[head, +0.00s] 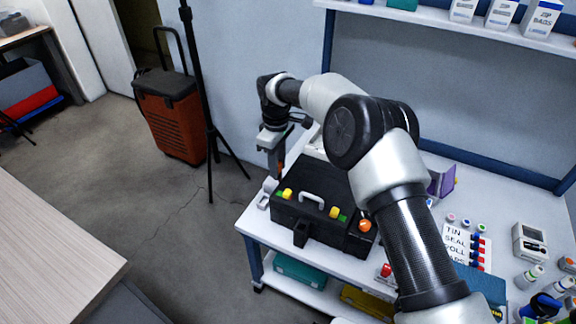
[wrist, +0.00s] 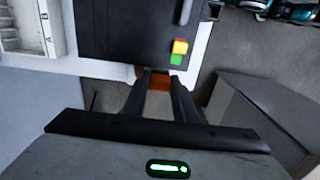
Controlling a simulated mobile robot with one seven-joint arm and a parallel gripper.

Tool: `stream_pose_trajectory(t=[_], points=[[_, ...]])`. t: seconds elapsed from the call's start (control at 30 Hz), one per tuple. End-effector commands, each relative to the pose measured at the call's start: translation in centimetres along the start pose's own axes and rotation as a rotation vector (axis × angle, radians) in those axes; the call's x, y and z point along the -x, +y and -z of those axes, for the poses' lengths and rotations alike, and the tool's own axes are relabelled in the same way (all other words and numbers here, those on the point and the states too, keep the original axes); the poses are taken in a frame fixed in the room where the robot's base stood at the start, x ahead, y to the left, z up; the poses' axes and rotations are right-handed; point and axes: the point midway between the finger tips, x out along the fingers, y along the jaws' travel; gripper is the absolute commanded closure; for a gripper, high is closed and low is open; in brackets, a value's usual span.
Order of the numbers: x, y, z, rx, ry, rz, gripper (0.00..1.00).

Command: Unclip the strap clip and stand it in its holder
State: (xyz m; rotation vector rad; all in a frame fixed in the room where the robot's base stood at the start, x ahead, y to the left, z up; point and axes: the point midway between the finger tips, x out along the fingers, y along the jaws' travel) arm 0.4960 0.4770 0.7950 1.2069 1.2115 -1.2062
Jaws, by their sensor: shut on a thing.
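My gripper (head: 279,172) points down just behind the left end of the black case (head: 318,212), near the table's left edge. In the wrist view my gripper (wrist: 160,78) is shut on a small orange piece, which I take to be the strap clip (wrist: 160,83). The fingers hide part of it, and I cannot tell whether it still touches anything. The case also shows in the wrist view (wrist: 125,30), with a yellow and green latch (wrist: 178,52). A small black open-topped block (head: 300,233) stands at the case's front; I cannot tell whether it is the holder.
A white fixture (head: 267,192) sits at the table's left edge. An orange knob (head: 365,226) and a red-topped item (head: 386,270) are on the right. A purple panel (head: 441,181), sign (head: 462,243) and several bottles crowd the right side. A tripod (head: 209,130) stands behind left.

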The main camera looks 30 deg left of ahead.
Motion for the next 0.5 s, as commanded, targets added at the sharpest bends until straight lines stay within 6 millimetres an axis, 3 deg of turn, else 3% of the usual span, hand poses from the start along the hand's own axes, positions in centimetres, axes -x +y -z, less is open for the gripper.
stream_pose_trajectory(t=[0.3, 0.5], points=[[-0.1, -0.6, 3.9, 0.001, 0.000, 0.000, 0.94], [0.0, -0.9, 5.3, 0.000, -0.001, -0.001, 0.94]])
